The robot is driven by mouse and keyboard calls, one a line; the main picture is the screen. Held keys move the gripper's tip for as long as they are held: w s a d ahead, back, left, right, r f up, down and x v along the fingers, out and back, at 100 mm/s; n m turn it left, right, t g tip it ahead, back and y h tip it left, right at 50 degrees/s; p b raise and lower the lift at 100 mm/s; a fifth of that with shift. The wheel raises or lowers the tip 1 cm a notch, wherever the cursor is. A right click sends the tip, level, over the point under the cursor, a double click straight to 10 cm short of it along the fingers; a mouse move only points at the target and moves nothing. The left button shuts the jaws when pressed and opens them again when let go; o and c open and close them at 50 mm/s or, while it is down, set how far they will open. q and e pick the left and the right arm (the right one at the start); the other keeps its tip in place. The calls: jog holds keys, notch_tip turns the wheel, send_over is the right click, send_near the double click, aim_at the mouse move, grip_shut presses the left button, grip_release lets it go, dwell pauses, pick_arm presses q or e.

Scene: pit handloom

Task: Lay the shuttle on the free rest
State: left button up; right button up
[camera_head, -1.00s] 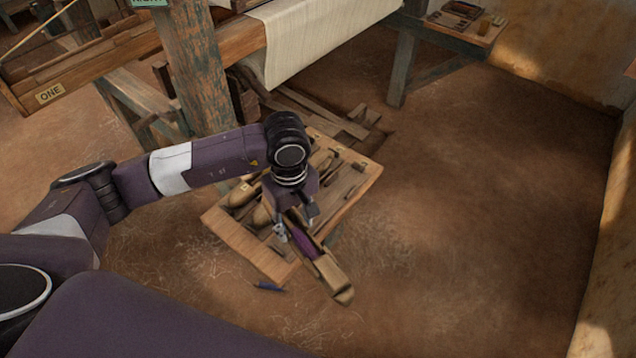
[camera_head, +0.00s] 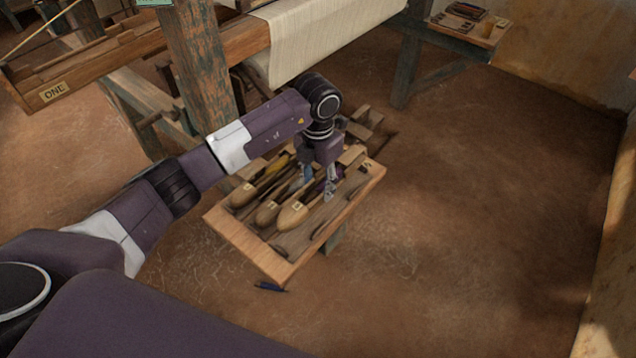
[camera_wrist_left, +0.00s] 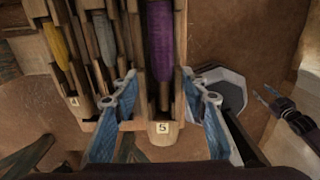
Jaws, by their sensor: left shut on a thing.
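The shuttle with purple yarn (camera_wrist_left: 160,45) is between the fingers of my left gripper (camera_head: 318,184). In the left wrist view its pale tip bears a tag reading 5, and that tip (camera_head: 292,215) points to the near left in the head view. The rack board (camera_head: 245,243) lies below it; I cannot tell whether the shuttle touches it. A shuttle with yellow yarn (camera_wrist_left: 57,45) and one with grey yarn (camera_wrist_left: 103,38) lie side by side on the board's left. The rest under the held shuttle is hidden. My right gripper (camera_wrist_left: 266,95) seems open and empty at the right of the wrist view.
The loom post (camera_head: 200,70) and cloth beam (camera_head: 235,42) stand behind the rack. A side bench with small tools (camera_head: 468,22) is at the far right. The floor right of the rack is clear.

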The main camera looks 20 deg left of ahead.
pick_arm(q)
jog(key=shift+f+b, duration=3.1)
jog(key=shift+f, duration=1.2)
jog(key=o, duration=1.4)
jog(key=shift+o, duration=0.2)
jog(key=shift+r+p, duration=2.8)
jog(key=shift+r, duration=1.25)
jog(key=shift+f, duration=0.1)
